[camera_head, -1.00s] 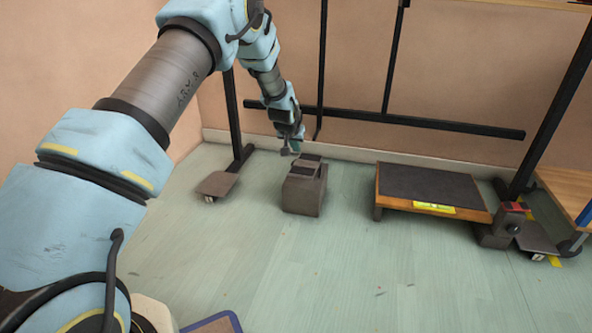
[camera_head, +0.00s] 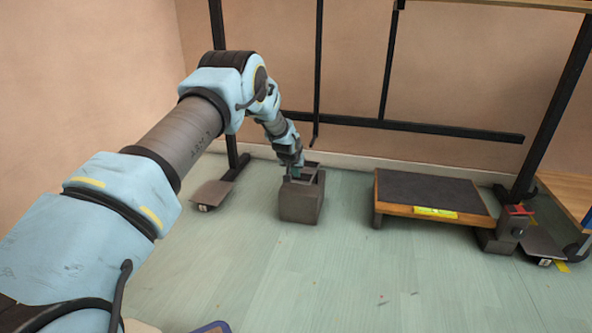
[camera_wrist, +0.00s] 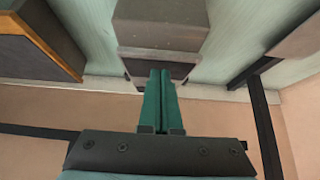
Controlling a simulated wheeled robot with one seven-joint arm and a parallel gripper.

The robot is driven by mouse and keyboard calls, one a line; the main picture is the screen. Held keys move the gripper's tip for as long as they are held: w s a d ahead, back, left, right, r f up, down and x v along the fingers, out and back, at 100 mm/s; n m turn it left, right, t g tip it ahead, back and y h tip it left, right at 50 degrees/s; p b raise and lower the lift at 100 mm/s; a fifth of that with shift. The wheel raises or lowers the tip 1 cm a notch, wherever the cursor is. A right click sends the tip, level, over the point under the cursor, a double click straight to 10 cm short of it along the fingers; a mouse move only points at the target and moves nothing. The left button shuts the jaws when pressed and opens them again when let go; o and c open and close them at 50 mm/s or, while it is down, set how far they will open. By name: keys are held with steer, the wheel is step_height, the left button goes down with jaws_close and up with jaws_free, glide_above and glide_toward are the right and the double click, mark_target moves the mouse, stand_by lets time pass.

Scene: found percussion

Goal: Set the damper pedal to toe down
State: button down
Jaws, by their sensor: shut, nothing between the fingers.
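The damper pedal (camera_head: 301,206) is a grey-brown box on the floor near the wall, with a dark top partly hidden by my gripper. It also shows in the wrist view (camera_wrist: 160,35), with a dark strip at its wall-side end. My gripper (camera_head: 294,178) is shut and empty, pointing down at the pedal's top. In the wrist view its green fingers (camera_wrist: 161,73) lie side by side and overlap the dark strip. I cannot tell for sure whether the fingertips touch the pedal, nor which way its plate tilts.
A low step with a dark top and wooden edge (camera_head: 430,192) stands to the right. A black frame (camera_head: 400,126) runs along the wall behind, with a flat foot plate (camera_head: 209,192) left of the pedal.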

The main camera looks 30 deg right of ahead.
steer(key=shift+s+f, duration=0.1)
steer(key=shift+f, duration=0.2)
steer(key=shift+s+a+f+t+h, duration=0.2)
steer(key=shift+f+t+h, duration=0.1)
steer(key=shift+f, duration=0.2)
steer(key=shift+s+a+f+t+h+b, duration=0.1)
steer(key=shift+f+t+h+b, duration=0.2)
steer(key=shift+f, duration=0.2)
steer(key=shift+s+a+f+t+h+b, duration=0.1)
steer(key=shift+f+t+h+b, duration=0.2)
steer(key=shift+f, duration=0.2)
steer(key=shift+s+a+f, duration=0.1)
steer(key=shift+a+f, duration=0.05)
steer(key=shift+f, duration=0.7)
step_height(320, 180, up, 5)
steer(key=p, duration=0.7)
glide_toward(296, 182)
steer(key=v, duration=0.2)
steer(key=shift+s+a+r, duration=0.15)
steer(key=shift+a+r, duration=0.05)
steer(key=shift+r, duration=0.1)
